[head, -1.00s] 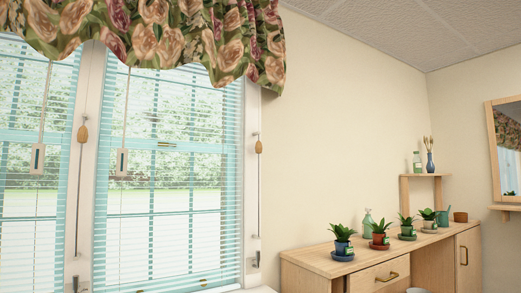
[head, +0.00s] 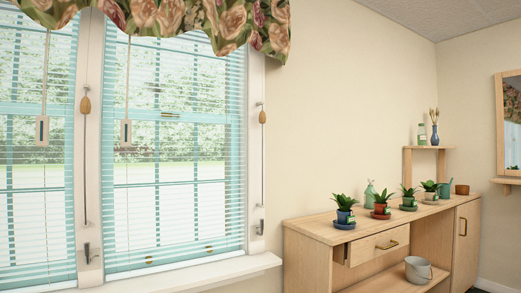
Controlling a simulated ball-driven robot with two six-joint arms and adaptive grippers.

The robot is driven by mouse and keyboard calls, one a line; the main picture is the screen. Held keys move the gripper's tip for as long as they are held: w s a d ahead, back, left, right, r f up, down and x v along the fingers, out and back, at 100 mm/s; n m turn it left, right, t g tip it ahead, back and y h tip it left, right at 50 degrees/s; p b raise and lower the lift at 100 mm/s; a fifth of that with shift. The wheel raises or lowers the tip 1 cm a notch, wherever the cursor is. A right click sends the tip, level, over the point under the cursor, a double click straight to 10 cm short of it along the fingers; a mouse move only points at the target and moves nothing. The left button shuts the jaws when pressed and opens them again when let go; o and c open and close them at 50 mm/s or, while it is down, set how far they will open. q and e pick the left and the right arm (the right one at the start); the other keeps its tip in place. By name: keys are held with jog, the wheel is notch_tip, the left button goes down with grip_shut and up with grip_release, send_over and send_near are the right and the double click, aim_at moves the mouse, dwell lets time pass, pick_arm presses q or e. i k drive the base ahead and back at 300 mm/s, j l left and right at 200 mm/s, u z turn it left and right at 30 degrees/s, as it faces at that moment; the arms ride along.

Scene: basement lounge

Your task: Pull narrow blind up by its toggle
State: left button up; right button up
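Two teal-slatted blinds hang in the window, both lowered. The right blind (head: 175,140) shows nearly whole; the left blind (head: 25,190) is cut off by the picture edge, so I cannot tell from width which is the narrow one. A wooden toggle (head: 85,104) hangs on a cord on the post between them. Another wooden toggle (head: 262,117) hangs on a cord at the right window frame. Pale slotted tags on cords hang before the left blind (head: 42,131) and right blind (head: 126,133). Neither gripper is in view.
A floral valance (head: 205,18) covers the blind tops. Metal hooks sit low on the post (head: 88,253) and right frame (head: 259,228). A white sill (head: 190,273) juts out below. A wooden cabinet (head: 310,232) with potted plants stands right; a grey bucket (head: 418,270) sits on its shelf.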

aim_at(262, 118)
jog(key=i+j, duration=0.15)
jog(key=i, duration=0.35)
jog(key=i+j, duration=0.1)
jog(key=i, duration=0.4)
